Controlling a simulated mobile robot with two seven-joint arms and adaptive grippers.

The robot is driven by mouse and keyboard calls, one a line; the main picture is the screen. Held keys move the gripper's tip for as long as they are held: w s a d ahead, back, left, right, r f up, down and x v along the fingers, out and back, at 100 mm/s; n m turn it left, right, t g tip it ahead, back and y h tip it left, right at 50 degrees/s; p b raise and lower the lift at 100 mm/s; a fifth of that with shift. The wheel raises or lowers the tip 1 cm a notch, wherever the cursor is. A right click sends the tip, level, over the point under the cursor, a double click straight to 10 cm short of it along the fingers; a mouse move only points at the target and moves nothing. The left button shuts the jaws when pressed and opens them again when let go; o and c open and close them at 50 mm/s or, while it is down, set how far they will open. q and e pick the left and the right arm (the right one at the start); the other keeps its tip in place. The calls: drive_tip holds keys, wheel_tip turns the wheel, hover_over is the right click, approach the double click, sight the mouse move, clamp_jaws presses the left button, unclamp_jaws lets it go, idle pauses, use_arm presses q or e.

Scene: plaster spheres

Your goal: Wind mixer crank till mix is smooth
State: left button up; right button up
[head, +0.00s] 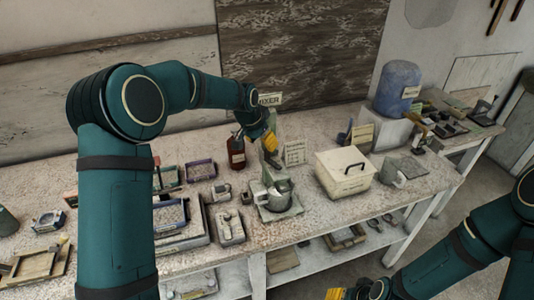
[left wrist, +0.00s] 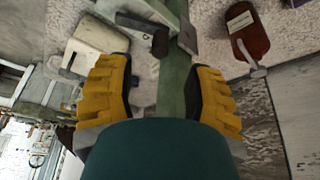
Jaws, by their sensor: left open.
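The mixer (head: 275,212) stands on the bench in the head view, with a metal bowl (head: 278,196) on its base and a sign reading MIXER (head: 270,99) behind it. The mix inside is too small to judge. My left gripper (head: 266,143) is at the mixer's upper part, yellow fingers pointing down. In the left wrist view the left gripper (left wrist: 160,80) is open, its fingers either side of the green mixer post (left wrist: 172,90), apart from it. A dark crank arm with a knob (left wrist: 159,43) lies just beyond the fingertips. My right gripper (head: 345,293) is low at the bottom edge, partly cut off.
A brown bottle (head: 236,153) stands left of the mixer; it also shows in the left wrist view (left wrist: 246,30). A lidded cream box (head: 343,176) and a mug (head: 391,174) are to the right. Trays (head: 230,226) crowd the left side. A blue container (head: 397,88) stands behind.

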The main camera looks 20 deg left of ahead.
sight(266, 151)
use_arm(q)
drive_tip(key=x, duration=0.7)
drive_tip(key=shift+f, duration=0.1)
drive_tip(key=shift+o, duration=0.3)
clamp_jaws()
